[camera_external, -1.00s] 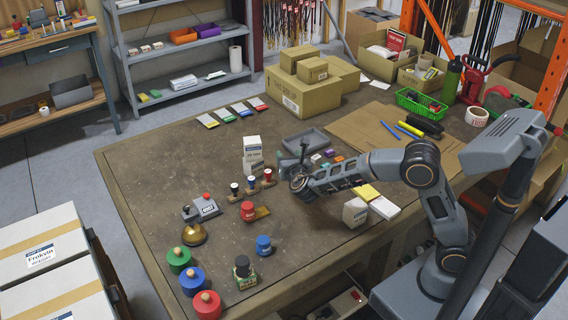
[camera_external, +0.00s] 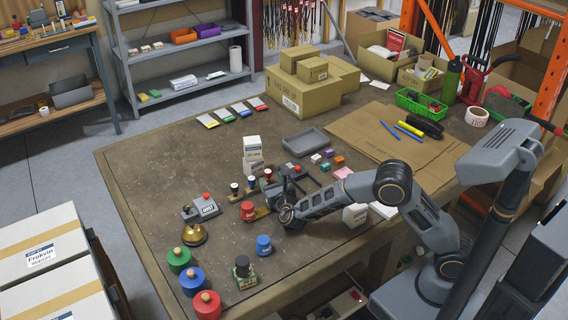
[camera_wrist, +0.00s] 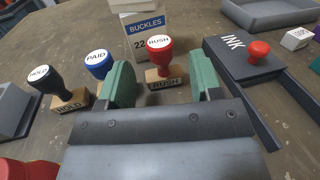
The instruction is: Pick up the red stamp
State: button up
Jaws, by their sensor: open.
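The red stamp (camera_external: 267,175) stands upright at the right end of a row of stamps on the table. In the wrist view the red stamp (camera_wrist: 160,58) has a red knob marked RUSH and a wooden base. My gripper (camera_wrist: 162,78) is open. Its two green finger pads appear on either side of the stamp, with visible gaps between them and it. In the external view my gripper (camera_external: 281,192) is low over the table, just to the right and front of the stamp. The pads' exact depth relative to the stamp is hard to tell.
A blue PAID stamp (camera_wrist: 98,64) and black HOLD stamp (camera_wrist: 58,88) stand left of it. A dark INK pad (camera_wrist: 240,62) with a red knob lies right. A BUCKLES box (camera_wrist: 138,38) stands close behind. Open table (camera_external: 160,165) lies at left.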

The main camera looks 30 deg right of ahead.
aim_at(266, 170)
jog(key=x, duration=0.5)
jog(key=shift+w+d, duration=0.1)
jog(key=shift+w, duration=0.3)
jog(key=c, duration=1)
jog(key=shift+r, duration=0.1)
